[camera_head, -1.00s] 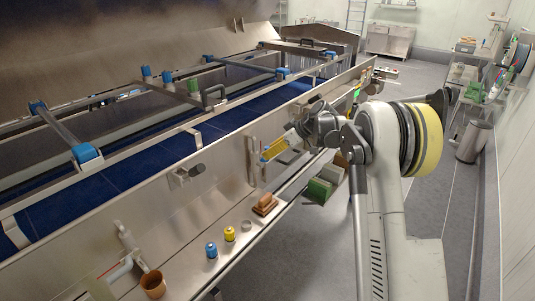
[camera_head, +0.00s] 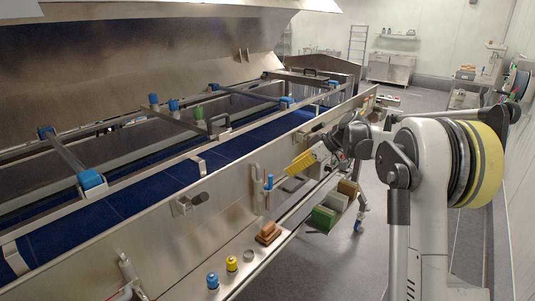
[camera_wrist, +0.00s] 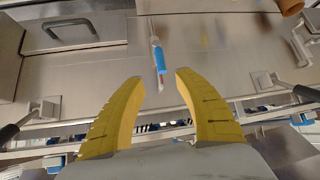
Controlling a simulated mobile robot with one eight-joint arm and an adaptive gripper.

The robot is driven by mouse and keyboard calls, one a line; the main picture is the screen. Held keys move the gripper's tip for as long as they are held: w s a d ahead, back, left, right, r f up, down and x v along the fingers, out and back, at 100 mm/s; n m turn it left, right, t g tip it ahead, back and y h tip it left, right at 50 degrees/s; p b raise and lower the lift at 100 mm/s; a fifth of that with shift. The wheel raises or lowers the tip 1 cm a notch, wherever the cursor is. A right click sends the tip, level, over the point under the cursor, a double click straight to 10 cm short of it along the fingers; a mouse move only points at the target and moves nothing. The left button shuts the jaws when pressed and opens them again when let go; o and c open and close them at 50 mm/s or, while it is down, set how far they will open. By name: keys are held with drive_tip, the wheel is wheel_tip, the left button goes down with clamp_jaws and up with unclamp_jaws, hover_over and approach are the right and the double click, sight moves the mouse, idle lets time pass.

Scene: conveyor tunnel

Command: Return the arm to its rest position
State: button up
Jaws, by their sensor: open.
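My gripper (camera_head: 298,164) shows in the head view as yellow fingers, beside the steel front panel of the conveyor and above its narrow ledge. In the wrist view my gripper (camera_wrist: 158,78) is open, its two yellow fingers apart with nothing held between them. My arm is bent, with its large yellow-ringed joint at the right of the head view. A blue-handled tool (camera_wrist: 160,60) lies beyond the fingertips in the wrist view, apart from them.
The blue conveyor belt (camera_head: 140,193) runs along the left. A brown block (camera_head: 268,233), a yellow-topped jar (camera_head: 232,263) and a blue-topped jar (camera_head: 213,280) stand on the ledge. Grey floor is open at right.

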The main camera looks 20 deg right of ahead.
drive_tip(key=s+a+r+m+h+b, duration=0.1)
drive_tip(key=s+a+m+h+b, duration=0.1)
drive_tip(key=s+a, duration=0.5)
drive_tip(key=s+a+r+m+h+b, duration=0.1)
drive_tip(key=s+a+r+m+b, duration=0.1)
drive_tip(key=s, duration=0.8)
drive_tip(key=s+a+f+m+h+b, duration=0.1)
drive_tip(key=s+f, duration=0.2)
drive_tip(key=s, duration=0.4)
drive_tip(key=s+f+m+h+b, duration=0.1)
drive_tip(key=s+f+m, duration=0.1)
drive_tip(key=s+f, duration=0.2)
drive_tip(key=s+a+f+m+t+h+b, duration=0.1)
drive_tip(key=s+f+m, duration=0.1)
drive_tip(key=s, duration=0.9)
drive_tip(key=shift+a+f+b, duration=0.3)
drive_tip(key=shift+f, duration=0.5)
drive_tip(key=shift+s, duration=0.1)
